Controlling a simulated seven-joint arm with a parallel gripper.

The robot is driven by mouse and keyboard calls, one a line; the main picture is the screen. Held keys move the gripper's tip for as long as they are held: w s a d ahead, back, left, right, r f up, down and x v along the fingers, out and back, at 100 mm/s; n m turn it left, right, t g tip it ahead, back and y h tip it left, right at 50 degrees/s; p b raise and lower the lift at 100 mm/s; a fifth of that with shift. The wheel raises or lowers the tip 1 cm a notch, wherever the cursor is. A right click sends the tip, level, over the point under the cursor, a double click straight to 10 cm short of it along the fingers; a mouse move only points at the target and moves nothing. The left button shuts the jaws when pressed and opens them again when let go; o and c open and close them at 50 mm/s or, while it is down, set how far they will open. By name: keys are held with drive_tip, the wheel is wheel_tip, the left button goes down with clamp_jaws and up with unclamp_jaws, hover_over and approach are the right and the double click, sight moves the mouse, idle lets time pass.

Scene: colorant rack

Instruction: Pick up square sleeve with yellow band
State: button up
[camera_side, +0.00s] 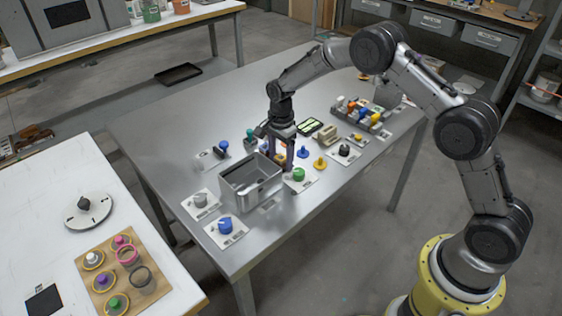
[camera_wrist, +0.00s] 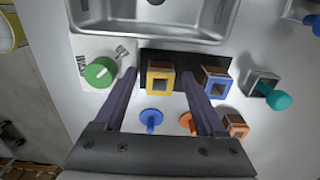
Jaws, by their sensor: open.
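The square sleeve with the yellow band (camera_wrist: 160,82) stands on a dark strip (camera_wrist: 185,62) in the wrist view. It is a hollow square tube, with its opening facing the camera. My gripper (camera_wrist: 159,76) is open, with one finger to the left of the sleeve and one to the right, and visible gaps on both sides. I cannot tell how far down the fingertips reach. A sleeve with a blue band (camera_wrist: 215,83) stands just right of the right finger.
The metal bin (camera_wrist: 150,36) lies close beyond the fingertips. A green knob (camera_wrist: 101,72) is left of the left finger. A sleeve with an orange band (camera_wrist: 235,124), a teal-handled piece (camera_wrist: 275,97) and a blue peg (camera_wrist: 151,118) are nearby.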

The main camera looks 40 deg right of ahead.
drive_tip(key=shift+f, duration=0.1)
clamp_jaws()
idle(0.3)
